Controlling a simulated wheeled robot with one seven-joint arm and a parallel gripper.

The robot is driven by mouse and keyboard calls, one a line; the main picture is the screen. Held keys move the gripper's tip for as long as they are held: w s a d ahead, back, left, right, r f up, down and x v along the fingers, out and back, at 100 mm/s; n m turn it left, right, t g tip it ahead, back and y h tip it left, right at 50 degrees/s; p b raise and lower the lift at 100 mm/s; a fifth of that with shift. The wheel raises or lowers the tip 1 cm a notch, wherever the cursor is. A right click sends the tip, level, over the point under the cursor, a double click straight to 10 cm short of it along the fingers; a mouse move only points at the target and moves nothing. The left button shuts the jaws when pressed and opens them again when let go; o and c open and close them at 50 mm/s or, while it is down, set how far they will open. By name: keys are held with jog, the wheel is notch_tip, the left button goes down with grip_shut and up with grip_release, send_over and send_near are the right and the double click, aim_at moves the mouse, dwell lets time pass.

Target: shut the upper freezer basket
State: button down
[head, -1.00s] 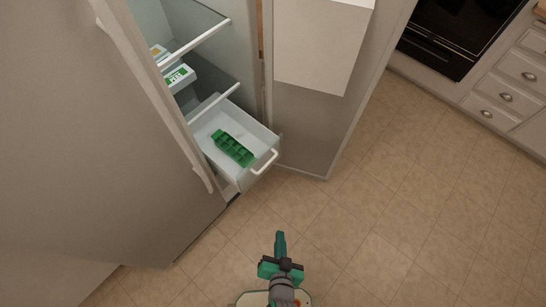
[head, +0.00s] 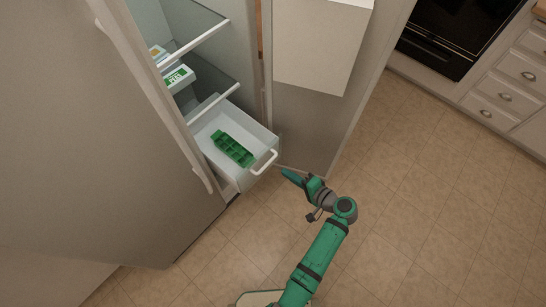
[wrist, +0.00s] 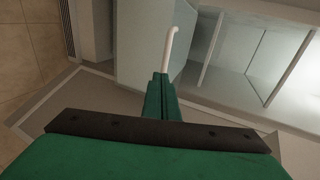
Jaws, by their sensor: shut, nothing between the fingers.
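The upper freezer basket (head: 259,128) is a pale, see-through drawer, pulled out of the freezer. A green ice tray (head: 233,149) lies in it. Its white handle (head: 264,163) is on the front panel. In the wrist view the handle (wrist: 170,48) stands just beyond my fingertips, in front of the pale basket front (wrist: 138,45). My gripper (head: 285,172) is shut and empty, a little right of and below the handle in the head view. In the wrist view its closed green fingers (wrist: 160,80) point at the handle. I cannot tell whether they touch it.
A large grey door (head: 100,150) stands open on the left, and another open door (head: 312,130) is close to the basket's right. Shelves above hold a white box with a green label (head: 180,77). Tiled floor (head: 420,190) is free on the right.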

aim_at(266, 153)
jog(key=shift+y, duration=0.6)
jog(key=w+a, duration=0.1)
jog(key=w, duration=0.1)
jog(key=w+a, duration=0.2)
jog(key=w, duration=0.1)
jog(key=w+a, duration=0.2)
jog(key=w, duration=0.1)
jog(key=shift+a+f, duration=0.25)
